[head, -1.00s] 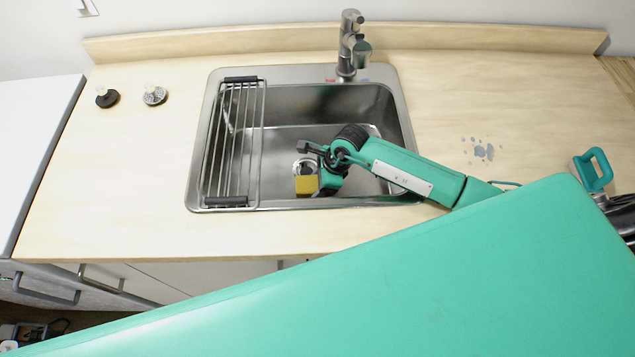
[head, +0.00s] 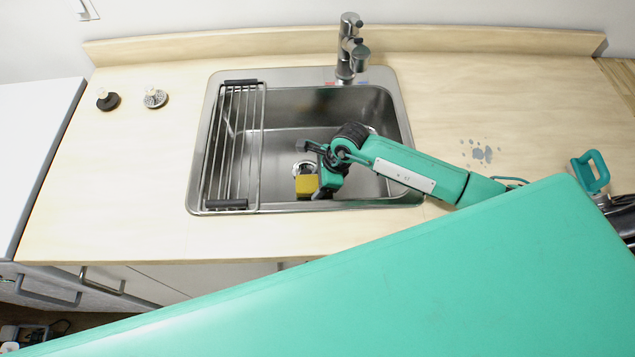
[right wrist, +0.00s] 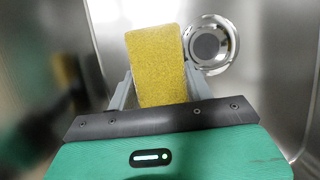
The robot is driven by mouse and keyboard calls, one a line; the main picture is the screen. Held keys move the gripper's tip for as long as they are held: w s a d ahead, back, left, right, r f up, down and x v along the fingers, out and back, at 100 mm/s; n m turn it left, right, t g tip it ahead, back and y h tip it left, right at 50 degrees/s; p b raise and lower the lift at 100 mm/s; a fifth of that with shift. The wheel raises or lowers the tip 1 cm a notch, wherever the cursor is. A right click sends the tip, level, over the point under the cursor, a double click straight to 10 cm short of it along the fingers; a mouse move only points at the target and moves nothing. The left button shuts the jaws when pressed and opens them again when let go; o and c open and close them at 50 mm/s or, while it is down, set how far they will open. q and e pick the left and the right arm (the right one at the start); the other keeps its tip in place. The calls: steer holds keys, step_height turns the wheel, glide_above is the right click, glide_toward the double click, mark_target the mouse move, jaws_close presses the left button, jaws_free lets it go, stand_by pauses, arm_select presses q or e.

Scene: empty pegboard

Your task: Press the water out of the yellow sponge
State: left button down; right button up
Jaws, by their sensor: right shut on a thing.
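The yellow sponge (head: 306,184) is in my right gripper (head: 318,188), over the sink basin (head: 285,140) near its drain. In the right wrist view the sponge (right wrist: 157,62) stands out between the two grey fingers of the gripper (right wrist: 158,92), which are shut on its sides. The round metal drain (right wrist: 210,43) shows beside the sponge, to its right. No water can be made out coming from the sponge. My left gripper is not in view.
A wire rack (head: 232,148) spans the left part of the sink. The faucet (head: 350,50) stands behind the basin. Water drops (head: 482,153) lie on the counter at the right. Two small brushes (head: 108,100) (head: 154,97) stand on the left counter, with clear room in front.

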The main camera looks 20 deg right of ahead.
step_height(320, 180, up, 17)
steer(key=p, duration=0.9)
steer(key=shift+r, duration=0.15)
stand_by(0.5)
stand_by(0.5)
